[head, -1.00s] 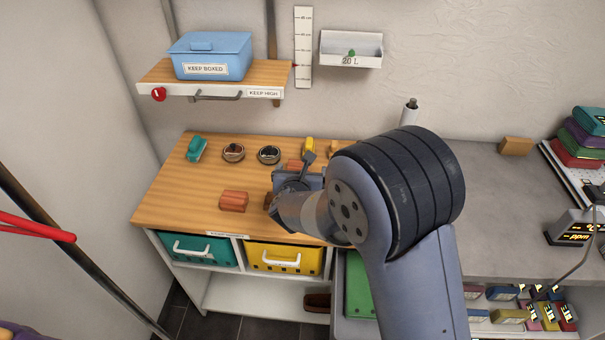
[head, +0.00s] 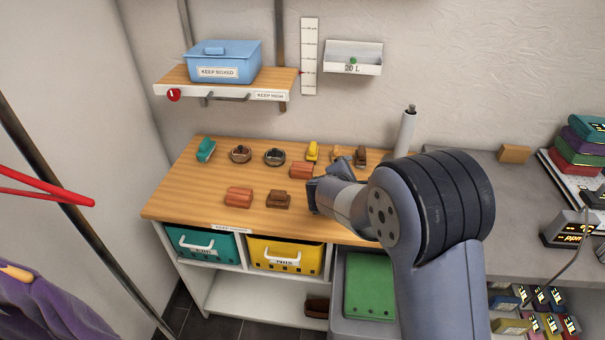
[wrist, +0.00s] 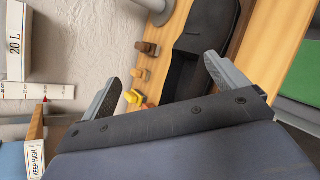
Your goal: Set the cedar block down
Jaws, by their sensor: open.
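Two reddish-brown blocks lie on the wooden bench top (head: 190,190) in the head view: one at the front (head: 239,197) and one farther back (head: 301,170). A darker brown stepped block (head: 278,199) lies flat just right of the front one. No label shows which of them is the cedar block. My gripper (head: 314,193) is open and empty, right of the dark brown block and apart from it. In the wrist view my gripper's fingers (wrist: 163,70) are spread wide with nothing held between them.
Small items line the bench's back: a teal one (head: 205,150), two round ones, a yellow one (head: 312,151), tan and brown blocks. A shelf (head: 225,90) with a blue box (head: 222,62) hangs above. A white roll (head: 407,133) stands behind my arm. The bench's left front is clear.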

